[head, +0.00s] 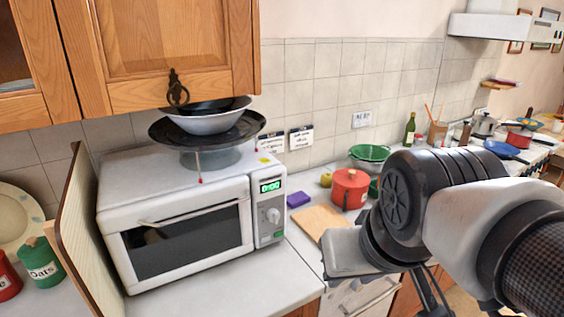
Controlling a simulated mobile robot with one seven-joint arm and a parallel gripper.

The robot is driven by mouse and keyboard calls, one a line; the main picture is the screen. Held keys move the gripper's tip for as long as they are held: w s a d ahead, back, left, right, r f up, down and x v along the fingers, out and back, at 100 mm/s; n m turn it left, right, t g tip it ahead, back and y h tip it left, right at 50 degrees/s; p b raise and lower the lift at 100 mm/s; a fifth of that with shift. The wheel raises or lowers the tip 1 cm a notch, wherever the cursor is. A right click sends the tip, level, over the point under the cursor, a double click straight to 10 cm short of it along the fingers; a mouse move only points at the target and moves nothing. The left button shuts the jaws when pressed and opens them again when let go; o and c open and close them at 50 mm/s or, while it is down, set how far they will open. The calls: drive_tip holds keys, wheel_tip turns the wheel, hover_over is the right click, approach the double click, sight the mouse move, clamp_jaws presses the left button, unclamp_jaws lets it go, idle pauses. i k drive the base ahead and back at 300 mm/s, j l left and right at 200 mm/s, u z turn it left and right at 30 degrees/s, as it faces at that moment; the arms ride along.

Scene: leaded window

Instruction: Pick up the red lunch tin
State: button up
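A second red container (7,278) is cut off at the left edge, beside a green oats canister (42,262). My arm fills the lower right, in front of the counter. Dark thin parts of my gripper (432,296) show at the bottom edge, apart from the red tin. Whether the fingers are open or shut is unclear.
The white microwave (180,175) carries stacked bowls (207,122). Wooden cupboards (150,50) hang above.

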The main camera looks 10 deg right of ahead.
sight(345, 199)
drive_tip(key=i+l+u, duration=0.15)
drive_tip(key=l, duration=0.3)
drive_tip(key=i+l+u, duration=0.15)
drive_tip(key=l, duration=0.3)
drive_tip(key=i+l+u, duration=0.2)
drive_tip(key=l, duration=0.3)
drive_tip(key=i+l+u, duration=0.15)
drive_tip(key=l, duration=0.35)
drive_tip(key=i+l+u, duration=0.15)
drive_tip(key=l, duration=0.4)
drive_tip(key=k, duration=0.05)
